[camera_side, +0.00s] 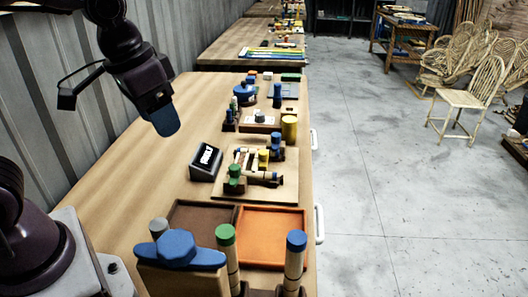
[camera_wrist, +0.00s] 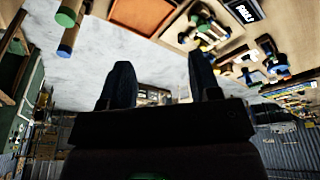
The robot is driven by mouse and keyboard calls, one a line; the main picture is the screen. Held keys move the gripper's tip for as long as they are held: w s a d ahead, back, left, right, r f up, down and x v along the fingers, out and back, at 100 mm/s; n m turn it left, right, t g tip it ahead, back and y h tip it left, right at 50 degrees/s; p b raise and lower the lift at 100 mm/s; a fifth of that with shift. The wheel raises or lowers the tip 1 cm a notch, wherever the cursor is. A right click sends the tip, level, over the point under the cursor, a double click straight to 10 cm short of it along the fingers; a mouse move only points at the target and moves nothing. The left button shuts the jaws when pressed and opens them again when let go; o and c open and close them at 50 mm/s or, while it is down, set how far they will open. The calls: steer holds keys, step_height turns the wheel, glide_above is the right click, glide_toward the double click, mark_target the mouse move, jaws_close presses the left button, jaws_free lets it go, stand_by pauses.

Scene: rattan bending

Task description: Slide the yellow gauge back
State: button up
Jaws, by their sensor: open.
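A wooden board (camera_side: 286,190) on the near bench carries green, blue and dark fittings and pale rods. A small yellow piece (camera_side: 263,155) stands on it, close to a blue-topped post (camera_side: 276,142). A larger yellow cylinder (camera_side: 289,128) stands just behind the board; I cannot tell which yellow piece is the gauge. My gripper (camera_side: 165,120) hangs in the air to the left of the board, well above the bench. The wrist view shows its two dark fingers (camera_wrist: 160,82) apart with nothing between them; the board fittings (camera_wrist: 207,28) appear above the right finger.
A small display (camera_side: 206,160) stands left of the board. A brown tray (camera_side: 202,215) and an orange tray (camera_side: 272,236) lie nearer. A blue knob (camera_side: 176,247) and posts with green (camera_side: 225,234) and blue (camera_side: 296,241) tops stand in front. The bench's left side is clear.

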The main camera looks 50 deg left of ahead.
steer(key=w+a+f+n+g, duration=0.25)
steer(key=w+f, duration=0.25)
steer(key=w, duration=0.6)
steer(key=n+t+y, duration=0.1)
steer(key=n+y, duration=0.4)
steer(key=n, duration=0.7)
glide_toward(264, 152)
steer(key=x, duration=0.9)
steer(key=shift+a+f, duration=0.1)
steer(key=shift+f, duration=0.1)
jaws_close()
